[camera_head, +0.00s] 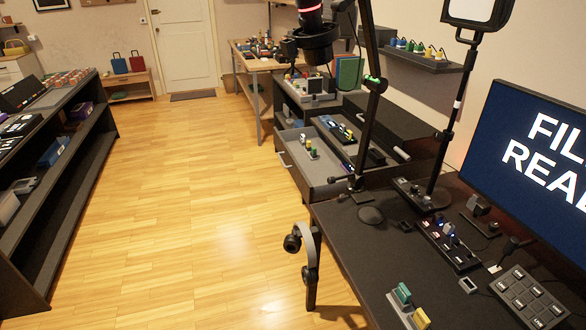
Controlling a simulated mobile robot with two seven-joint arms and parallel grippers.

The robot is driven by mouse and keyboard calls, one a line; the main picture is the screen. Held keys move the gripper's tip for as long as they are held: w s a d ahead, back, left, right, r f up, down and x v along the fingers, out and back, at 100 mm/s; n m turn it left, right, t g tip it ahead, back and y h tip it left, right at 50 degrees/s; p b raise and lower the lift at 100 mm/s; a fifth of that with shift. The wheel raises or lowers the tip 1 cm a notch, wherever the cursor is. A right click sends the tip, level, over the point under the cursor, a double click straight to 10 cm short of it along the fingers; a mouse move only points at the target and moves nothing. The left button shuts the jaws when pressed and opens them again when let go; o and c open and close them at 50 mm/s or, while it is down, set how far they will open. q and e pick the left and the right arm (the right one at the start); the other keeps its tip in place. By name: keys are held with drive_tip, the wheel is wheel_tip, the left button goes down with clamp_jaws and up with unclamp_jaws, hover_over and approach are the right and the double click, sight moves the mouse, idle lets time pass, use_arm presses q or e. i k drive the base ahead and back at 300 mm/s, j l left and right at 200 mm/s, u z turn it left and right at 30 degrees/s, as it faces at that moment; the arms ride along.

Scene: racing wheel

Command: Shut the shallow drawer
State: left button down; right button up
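A shallow grey drawer (318,182) stands pulled out toward the left, near the middle of the head view. Its light handle (284,160) is on the left-facing front panel. A black stand partly covers the drawer's right side. Neither of my grippers is in view.
A dark desk (345,238) with controls and a monitor (530,145) fills the right. Headphones (306,248) hang at its left edge. A black microphone (315,38) hangs above the drawer. Dark shelves (75,165) line the left. The wooden floor (190,190) between is clear.

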sight(310, 177)
drive_tip(key=i+j+z, duration=0.1)
drive_tip(key=z, duration=0.4)
drive_tip(key=i+j+z, duration=0.15)
drive_tip(key=z, duration=0.35)
drive_tip(key=i+j+z, duration=0.15)
drive_tip(key=j, duration=0.15)
drive_tip(key=j+z, duration=0.15)
drive_tip(key=i+j+z, duration=0.15)
drive_tip(key=j, duration=0.25)
drive_tip(key=i+j, duration=0.15)
drive_tip(key=j, duration=0.4)
drive_tip(key=i+j+z, duration=0.1)
drive_tip(key=j, duration=0.4)
drive_tip(key=i+j, duration=0.1)
drive_tip(key=j, duration=0.45)
drive_tip(key=i+j+z, duration=0.1)
drive_tip(key=j, duration=0.45)
